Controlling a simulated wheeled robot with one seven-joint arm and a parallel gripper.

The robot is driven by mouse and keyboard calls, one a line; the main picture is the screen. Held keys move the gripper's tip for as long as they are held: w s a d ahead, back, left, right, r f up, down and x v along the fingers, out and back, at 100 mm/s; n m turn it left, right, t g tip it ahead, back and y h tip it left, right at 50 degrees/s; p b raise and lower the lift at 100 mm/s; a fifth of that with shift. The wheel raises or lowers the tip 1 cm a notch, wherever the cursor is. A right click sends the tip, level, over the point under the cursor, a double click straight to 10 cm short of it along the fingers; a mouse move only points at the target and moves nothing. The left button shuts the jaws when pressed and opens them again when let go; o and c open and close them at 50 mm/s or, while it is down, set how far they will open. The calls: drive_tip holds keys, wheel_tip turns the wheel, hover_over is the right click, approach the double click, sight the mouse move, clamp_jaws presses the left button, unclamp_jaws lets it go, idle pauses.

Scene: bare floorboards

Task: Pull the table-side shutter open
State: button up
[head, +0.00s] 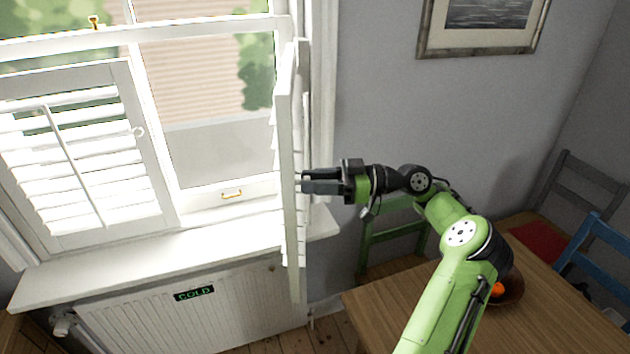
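The table-side shutter (287,160) is a white panel on the right of the window, seen nearly edge-on. It stands swung out from the window, sticking into the room over the sill. My gripper (304,184) reaches in from the right, with its dark fingers at the shutter's right-hand face. The fingertips meet the panel in the picture; whether they touch or grip it I cannot tell. The gap between the fingers is too small to judge. The other shutter (80,155), white and slatted, covers the window's lower left.
A white sill (140,262) and a radiator (200,310) with a "COLD" sign lie below the window. A wooden table (400,300) with a bowl (512,290) is at lower right. A green chair (385,235) stands behind my arm. A framed picture (480,48) hangs above.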

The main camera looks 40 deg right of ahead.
drive_tip(key=o, duration=0.4)
drive_tip(key=shift+c, duration=0.2)
drive_tip(key=p+v, duration=0.5)
drive_tip(key=v, duration=1)
drive_tip(key=shift+s+d, duration=0.2)
drive_tip(key=shift+d, duration=0.1)
drive_tip(key=shift+f, duration=0.1)
